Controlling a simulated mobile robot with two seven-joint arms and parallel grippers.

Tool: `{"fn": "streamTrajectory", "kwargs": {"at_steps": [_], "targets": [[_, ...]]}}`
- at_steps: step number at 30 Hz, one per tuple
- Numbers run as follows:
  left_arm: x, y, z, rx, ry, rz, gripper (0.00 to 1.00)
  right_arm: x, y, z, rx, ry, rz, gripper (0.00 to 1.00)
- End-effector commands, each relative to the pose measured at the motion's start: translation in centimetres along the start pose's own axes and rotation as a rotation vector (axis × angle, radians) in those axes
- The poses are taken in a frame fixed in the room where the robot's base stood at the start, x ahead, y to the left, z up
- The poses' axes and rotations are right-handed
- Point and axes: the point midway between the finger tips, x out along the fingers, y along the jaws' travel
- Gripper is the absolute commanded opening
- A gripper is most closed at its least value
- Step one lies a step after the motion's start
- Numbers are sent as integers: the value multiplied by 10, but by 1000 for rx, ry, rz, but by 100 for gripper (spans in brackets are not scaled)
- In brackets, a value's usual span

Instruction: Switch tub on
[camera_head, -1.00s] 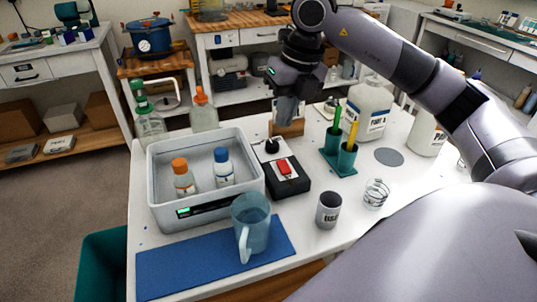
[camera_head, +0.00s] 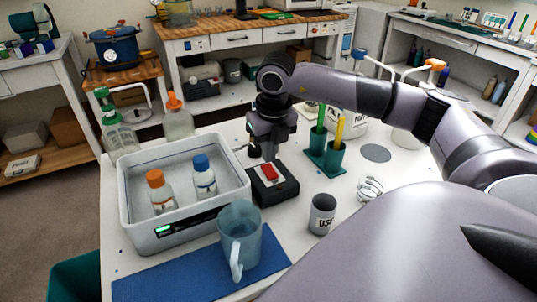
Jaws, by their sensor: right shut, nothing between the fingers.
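The tub (camera_head: 130,215) is a light grey open basin at the left of the white table. A small green-lit display (camera_head: 165,228) is on its front wall. Two bottles stand in it, one with an orange cap (camera_head: 155,179) and one with a blue cap (camera_head: 201,163). A black switch box (camera_head: 278,191) with a red rocker (camera_head: 270,173) stands right of the tub. My right gripper (camera_head: 268,157) is shut and empty, pointing down just above the rocker's far edge. I cannot tell whether it touches. My left gripper is not in view.
A clear blue pitcher (camera_head: 240,235) stands on a blue mat (camera_head: 150,284) in front of the tub. A grey cup (camera_head: 322,214), a wire coil (camera_head: 369,189) and green holders (camera_head: 333,160) stand right of the switch box. Two bottles (camera_head: 119,133) (camera_head: 178,121) stand behind the tub.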

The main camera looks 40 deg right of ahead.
Motion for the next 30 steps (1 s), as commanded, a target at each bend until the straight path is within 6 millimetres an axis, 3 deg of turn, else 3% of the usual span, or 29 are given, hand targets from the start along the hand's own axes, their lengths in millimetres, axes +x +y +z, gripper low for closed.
{"fn": "streamTrajectory", "kwargs": {"at_steps": [6,20,30], "targets": [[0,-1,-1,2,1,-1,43,20,0,0,0,1,0,0],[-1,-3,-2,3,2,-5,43,23,1,0,0,15,1,0],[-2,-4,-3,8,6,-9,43,38,1,2,-1,108,0,0]]}}
